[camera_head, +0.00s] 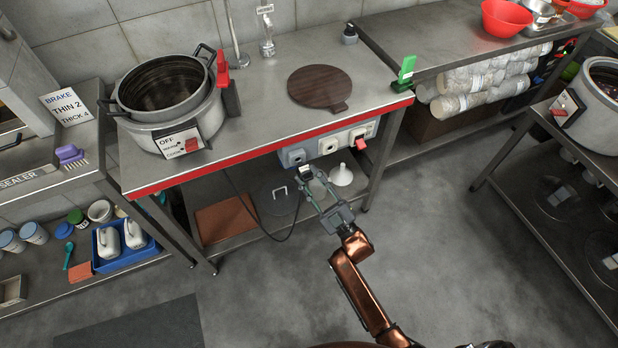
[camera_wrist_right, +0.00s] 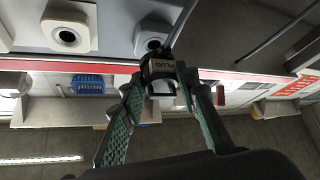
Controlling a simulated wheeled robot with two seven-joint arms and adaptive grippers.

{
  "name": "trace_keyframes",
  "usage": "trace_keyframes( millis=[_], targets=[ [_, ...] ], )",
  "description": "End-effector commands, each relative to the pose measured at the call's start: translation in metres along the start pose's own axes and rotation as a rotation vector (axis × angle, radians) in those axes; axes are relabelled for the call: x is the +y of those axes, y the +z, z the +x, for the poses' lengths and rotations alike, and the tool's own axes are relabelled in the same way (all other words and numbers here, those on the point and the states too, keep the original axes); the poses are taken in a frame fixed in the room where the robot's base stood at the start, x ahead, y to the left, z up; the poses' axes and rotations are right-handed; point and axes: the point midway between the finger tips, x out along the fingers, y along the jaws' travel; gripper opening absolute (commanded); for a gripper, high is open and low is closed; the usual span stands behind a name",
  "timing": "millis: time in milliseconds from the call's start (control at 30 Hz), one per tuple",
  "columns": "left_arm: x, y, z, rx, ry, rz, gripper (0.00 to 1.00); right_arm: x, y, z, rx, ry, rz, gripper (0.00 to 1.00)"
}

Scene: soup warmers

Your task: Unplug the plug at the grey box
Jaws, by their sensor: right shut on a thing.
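The grey box (camera_head: 328,143) is fixed under the red front edge of the steel table. Round sockets show on its face, two of them clear in the right wrist view (camera_wrist_right: 68,36). My right gripper (camera_head: 310,178) is below and in front of the box, shut on the black plug (camera_head: 305,171). The plug (camera_wrist_right: 160,67) shows its "PLUG" label between the green fingers in the right wrist view. An open socket hole (camera_wrist_right: 152,43) shows just beyond it; the plug looks apart from the face. A black cable (camera_head: 270,236) hangs in a loop. My left gripper is out of view.
A soup warmer (camera_head: 180,125) and a dark round board (camera_head: 319,88) stand on the table. A red switch (camera_head: 360,143) sits at the box's right end. A white funnel (camera_head: 341,175) and a lid (camera_head: 277,198) are on the shelf below. The floor in front is clear.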

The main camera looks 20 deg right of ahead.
Motion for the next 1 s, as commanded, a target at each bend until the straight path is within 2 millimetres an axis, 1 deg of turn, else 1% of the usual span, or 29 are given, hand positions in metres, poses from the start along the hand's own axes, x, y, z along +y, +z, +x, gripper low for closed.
trace_keyframes(
  millis=[233, 700, 1000],
  targets=[
    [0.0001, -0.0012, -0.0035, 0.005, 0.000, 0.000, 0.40, 0.0007, -0.0013, 0.0006, 0.002, -0.002, -0.004, 0.00],
    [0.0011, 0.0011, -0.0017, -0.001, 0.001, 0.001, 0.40, 0.0003, -0.0005, 0.0001, 0.001, -0.002, -0.004, 0.00],
    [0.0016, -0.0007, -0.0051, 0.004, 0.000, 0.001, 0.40, 0.0005, -0.0008, 0.0002, 0.002, -0.002, -0.004, 0.00]
  ],
)
